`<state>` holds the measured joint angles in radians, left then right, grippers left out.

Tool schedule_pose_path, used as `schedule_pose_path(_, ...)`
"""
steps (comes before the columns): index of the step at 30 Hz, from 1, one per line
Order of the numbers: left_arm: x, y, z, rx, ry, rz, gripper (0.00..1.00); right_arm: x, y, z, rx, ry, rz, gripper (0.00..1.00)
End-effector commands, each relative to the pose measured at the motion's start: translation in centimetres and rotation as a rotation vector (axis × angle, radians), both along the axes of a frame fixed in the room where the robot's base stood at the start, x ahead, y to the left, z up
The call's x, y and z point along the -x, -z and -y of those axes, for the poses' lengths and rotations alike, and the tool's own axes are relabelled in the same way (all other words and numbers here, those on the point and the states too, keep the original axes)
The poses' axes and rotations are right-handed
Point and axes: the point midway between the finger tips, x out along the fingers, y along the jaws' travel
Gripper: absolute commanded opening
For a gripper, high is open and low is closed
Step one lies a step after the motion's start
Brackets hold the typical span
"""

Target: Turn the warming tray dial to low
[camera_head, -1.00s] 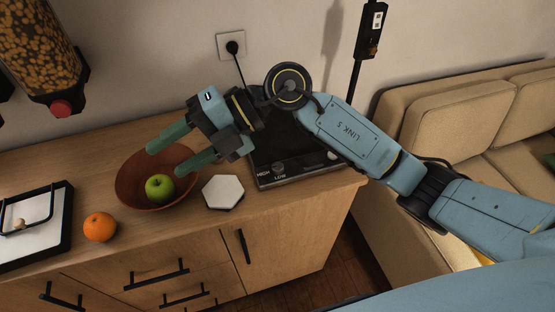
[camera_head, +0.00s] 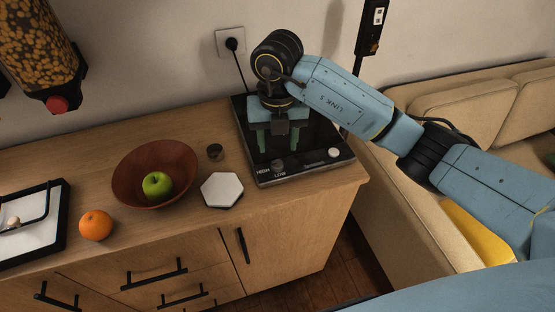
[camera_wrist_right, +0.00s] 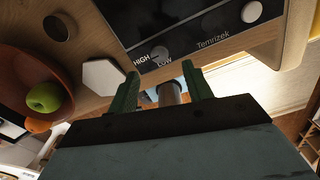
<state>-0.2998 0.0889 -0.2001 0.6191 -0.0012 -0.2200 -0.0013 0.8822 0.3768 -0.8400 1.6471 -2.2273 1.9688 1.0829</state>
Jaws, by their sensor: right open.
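The black warming tray (camera_head: 315,160) lies at the right end of the wooden counter. Its small dark dial (camera_head: 278,165) is on the front edge beside the HIGH and LOW lettering. In the right wrist view the dial (camera_wrist_right: 160,53) sits just beyond my fingertips, above the lettering; I cannot tell exactly where it points. My right gripper (camera_head: 278,146) is over the tray, behind the dial in the head view, with its green fingers open and apart. It also shows in the wrist view (camera_wrist_right: 160,73). I see no contact with the dial. My left gripper is out of view.
A white knob (camera_head: 334,153) is on the tray's front right. A white hexagonal piece (camera_head: 222,190), a dark round piece (camera_head: 214,151) and a brown bowl (camera_head: 130,187) with a green apple (camera_head: 157,186) stand left of the tray. An orange (camera_head: 96,225) lies farther left. A sofa is right.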

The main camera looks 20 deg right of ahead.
Motion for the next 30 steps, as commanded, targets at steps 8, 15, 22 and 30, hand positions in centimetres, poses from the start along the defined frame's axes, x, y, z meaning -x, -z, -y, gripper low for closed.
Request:
schedule_pose_path(8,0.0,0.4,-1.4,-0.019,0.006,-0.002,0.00,0.0,4.8,0.0,-0.001,0.000,-0.002,0.50)
schedule_pose_path(15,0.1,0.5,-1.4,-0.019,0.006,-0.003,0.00,0.0,6.0,0.0,-0.002,-0.001,0.002,0.50)
schedule_pose_path(22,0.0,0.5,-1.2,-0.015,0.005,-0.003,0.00,0.0,6.0,0.0,-0.002,-0.001,0.002,0.50)
schedule_pose_path(30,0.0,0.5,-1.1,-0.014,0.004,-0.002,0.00,0.0,6.0,0.0,-0.002,-0.001,0.001,0.15)
